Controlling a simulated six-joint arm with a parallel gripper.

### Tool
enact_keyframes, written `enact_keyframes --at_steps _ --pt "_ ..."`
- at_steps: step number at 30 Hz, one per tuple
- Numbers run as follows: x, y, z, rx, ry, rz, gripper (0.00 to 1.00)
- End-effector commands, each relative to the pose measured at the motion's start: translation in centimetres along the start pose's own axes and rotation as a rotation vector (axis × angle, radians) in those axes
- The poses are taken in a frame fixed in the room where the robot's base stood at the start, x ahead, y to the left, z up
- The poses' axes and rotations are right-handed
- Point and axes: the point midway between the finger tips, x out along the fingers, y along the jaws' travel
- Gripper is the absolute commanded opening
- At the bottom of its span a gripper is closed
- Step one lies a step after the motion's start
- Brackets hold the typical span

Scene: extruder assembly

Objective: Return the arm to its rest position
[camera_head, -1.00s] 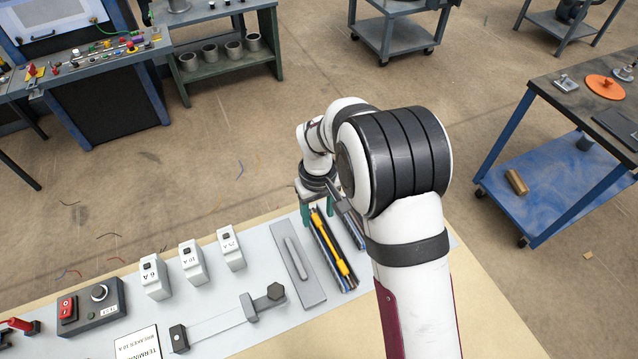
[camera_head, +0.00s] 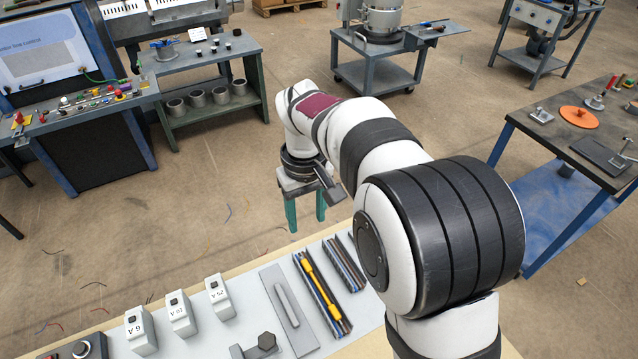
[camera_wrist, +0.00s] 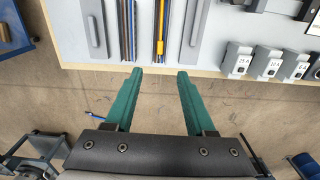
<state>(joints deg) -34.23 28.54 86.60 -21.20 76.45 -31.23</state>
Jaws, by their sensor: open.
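My gripper (camera_head: 306,222) has two green fingers and is open and empty. In the head view it hangs beyond the far edge of the workbench (camera_head: 255,264), with the floor behind it. In the wrist view the gripper (camera_wrist: 158,72) shows its fingers wide apart, tips near the bench edge, with nothing between them. My white and black arm reaches out from the lower right and covers the right part of the bench.
A rail tray with a yellow tool (camera_head: 321,286) lies on the bench, beside another rail (camera_head: 344,262) and a grey plate with a handle (camera_head: 287,308). White breaker modules (camera_head: 181,314) stand to the left. A blue-framed table (camera_head: 590,150) stands right.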

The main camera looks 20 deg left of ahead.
Motion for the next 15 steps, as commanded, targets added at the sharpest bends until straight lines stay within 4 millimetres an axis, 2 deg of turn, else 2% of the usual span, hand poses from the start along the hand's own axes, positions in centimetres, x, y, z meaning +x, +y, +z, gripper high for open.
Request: enact_keyframes --at_steps 3,5,8,9,10,12,15 --pt "-0.3 0.3 0.4 0.015 0.001 -0.002 0.55" --pt "-1.3 1.2 2.1 0.083 0.003 -0.009 0.55" --pt "-4.2 3.7 9.1 0.34 0.008 -0.039 0.55" --pt "-5.1 4.3 12.9 0.475 0.009 -0.056 0.55" --pt "-5.5 4.4 15.7 0.579 0.009 -0.069 0.55" --pt "-5.6 3.6 21.6 0.803 0.009 -0.1 0.55" --pt "-4.5 1.6 27.6 1.054 0.009 -0.135 0.55"
